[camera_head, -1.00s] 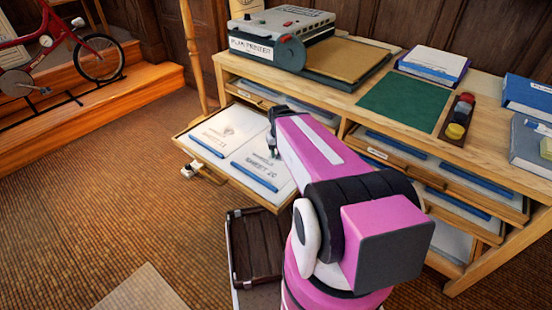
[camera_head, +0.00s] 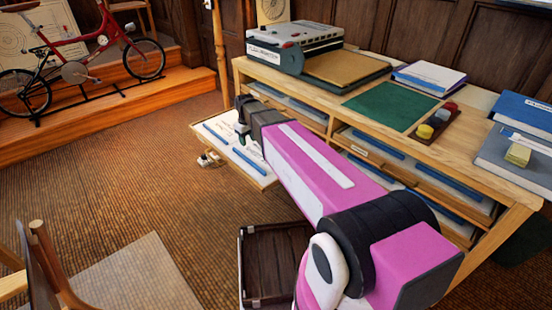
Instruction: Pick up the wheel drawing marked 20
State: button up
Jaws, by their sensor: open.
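The pulled-out drawer (camera_head: 266,183) of the wooden cabinet holds two white sheets side by side, each with a blue strip across its near end. The right sheet (camera_head: 256,157) read as sheet 20 in the earlier view; its marking is now too small to read and partly hidden by my arm. The left sheet (camera_head: 227,121) looks like the one that read 21. My gripper (camera_head: 241,138) is open and points down over the drawer, near where the two sheets meet. I cannot tell whether the fingertips touch the paper. The far part of the drawer is hidden behind my wrist.
A dark slatted case (camera_head: 272,262) stands on the floor below. A chair (camera_head: 50,262) is at lower left.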

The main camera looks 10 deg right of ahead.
aim_at(248, 160)
jog(key=shift+s+a+f, duration=0.1)
jog(key=shift+a+f, duration=0.1)
jog(key=shift+f, duration=2.45)
jog(key=shift+s+a+f, duration=0.1)
jog(key=shift+a+f, duration=0.05)
jog(key=shift+f, duration=2.5)
grip_shut()
